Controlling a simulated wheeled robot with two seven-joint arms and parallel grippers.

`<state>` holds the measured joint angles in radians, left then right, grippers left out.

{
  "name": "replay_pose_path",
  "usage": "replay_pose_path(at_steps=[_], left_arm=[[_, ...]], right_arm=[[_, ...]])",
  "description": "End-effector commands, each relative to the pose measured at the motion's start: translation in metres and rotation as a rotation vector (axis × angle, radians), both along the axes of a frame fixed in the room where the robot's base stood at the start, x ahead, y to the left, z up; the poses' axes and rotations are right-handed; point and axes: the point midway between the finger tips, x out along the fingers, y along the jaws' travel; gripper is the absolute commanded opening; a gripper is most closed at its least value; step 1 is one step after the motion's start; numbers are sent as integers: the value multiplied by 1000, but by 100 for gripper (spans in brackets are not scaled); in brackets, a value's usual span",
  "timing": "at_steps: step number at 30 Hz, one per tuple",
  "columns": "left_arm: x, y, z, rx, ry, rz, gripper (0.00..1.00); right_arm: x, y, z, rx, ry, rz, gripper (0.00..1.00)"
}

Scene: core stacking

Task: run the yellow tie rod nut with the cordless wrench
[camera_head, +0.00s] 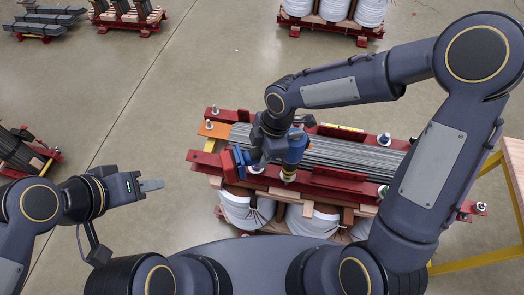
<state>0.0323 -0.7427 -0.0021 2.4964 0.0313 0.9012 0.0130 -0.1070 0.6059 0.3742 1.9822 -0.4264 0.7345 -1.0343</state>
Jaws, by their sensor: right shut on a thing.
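The cordless wrench, with a blue body (297,147) and a red and blue end to its left, is in my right gripper (272,146), which is shut on it. The wrench hangs over the near red beam of the core stack. A small yellow piece (288,177), which looks like the yellow tie rod nut, shows right under the wrench's lower end. I cannot tell whether the wrench sits on it or just above it. My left gripper (151,185) is empty, out over bare floor left of the stack. Its fingers are seen edge-on, so their gap is hidden.
The core stack of grey steel sheets (350,152) lies between red beams on white wound coils (245,208). Other tie rod ends (384,139) stand along the beams. A yellow frame (480,259) is at right. Other cores stand at the back and far left. Floor between is clear.

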Motion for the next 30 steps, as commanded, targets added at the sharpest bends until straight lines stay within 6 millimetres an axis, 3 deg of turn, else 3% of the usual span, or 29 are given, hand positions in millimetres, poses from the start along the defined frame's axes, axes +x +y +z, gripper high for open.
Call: replay_pose_path(at_steps=[30], left_arm=[[0, 0, -20, 0, 0, 0, 36]], right_arm=[[1, 1, -22, 2, -3, 0, 0]])
